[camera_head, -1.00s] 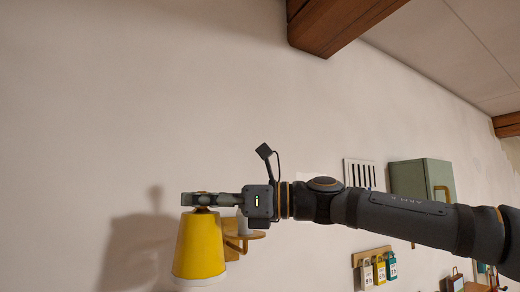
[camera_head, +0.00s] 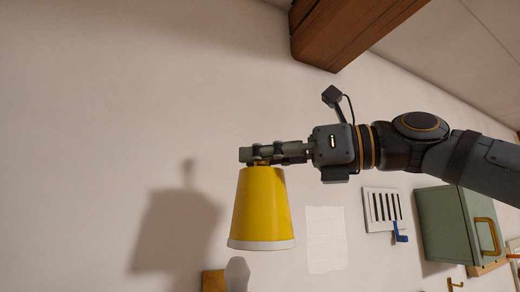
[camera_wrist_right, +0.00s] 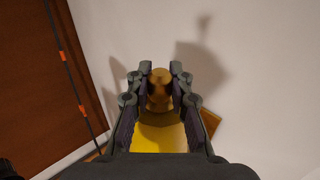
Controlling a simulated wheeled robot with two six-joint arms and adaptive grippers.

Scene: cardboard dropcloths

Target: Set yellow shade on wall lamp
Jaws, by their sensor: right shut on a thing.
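The yellow shade (camera_head: 261,208), a tapered cone with a pale lower rim, hangs upright under my right gripper (camera_head: 258,155). That gripper is shut on the knob at the shade's top. In the right wrist view the gripper (camera_wrist_right: 160,80) has the round wooden knob (camera_wrist_right: 160,90) between its fingers, with the yellow shade (camera_wrist_right: 158,138) below. The wall lamp shows as a pale bulb (camera_head: 237,273) and a wooden part (camera_head: 214,280) at the bottom edge of the head view, below the shade. The rest of the lamp is cut off by the frame. My left gripper is not in view.
A white vent (camera_head: 383,209) with a blue item hanging by it and a green cabinet (camera_head: 455,225) are on the wall at right. A wooden beam (camera_head: 345,30) crosses above. The wall left of the shade is bare, with shadows on it.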

